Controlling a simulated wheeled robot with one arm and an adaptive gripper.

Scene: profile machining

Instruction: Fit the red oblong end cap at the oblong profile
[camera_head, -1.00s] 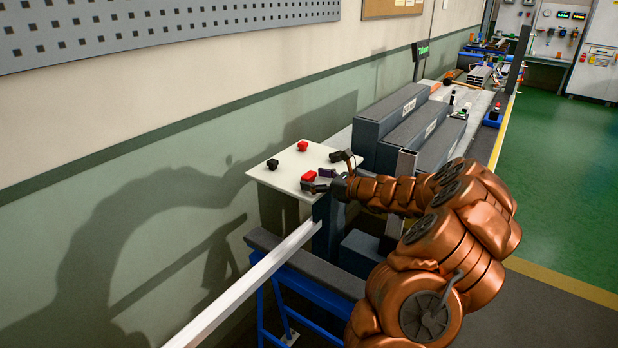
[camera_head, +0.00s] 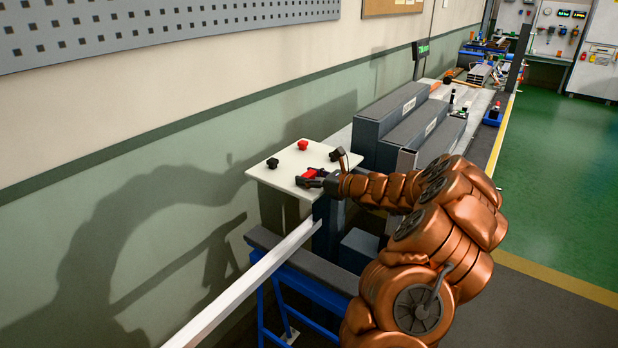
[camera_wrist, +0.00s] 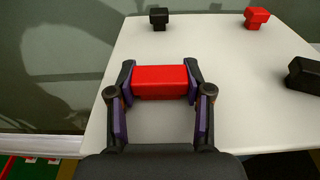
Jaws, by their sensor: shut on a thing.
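The red oblong end cap (camera_wrist: 162,82) lies across between my fingertips, at the white plate's surface in the wrist view. My gripper (camera_head: 308,179) is shut on it, one finger at each end. In the head view the red cap (camera_head: 310,173) is partly covered by the fingers. I cannot tell whether it still touches the plate. A long pale profile (camera_head: 255,279) lies on a blue-legged stand, its far end just below and in front of the plate. Its end opening is not visible, so I cannot confirm that it is the oblong one.
The white plate (camera_head: 318,157) also holds a small black cap (camera_wrist: 159,18), a small red cap (camera_wrist: 257,18) and a larger black cap (camera_wrist: 304,75). Large dark grey blocks (camera_head: 390,117) stand behind, to the right. The wall is close on the left.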

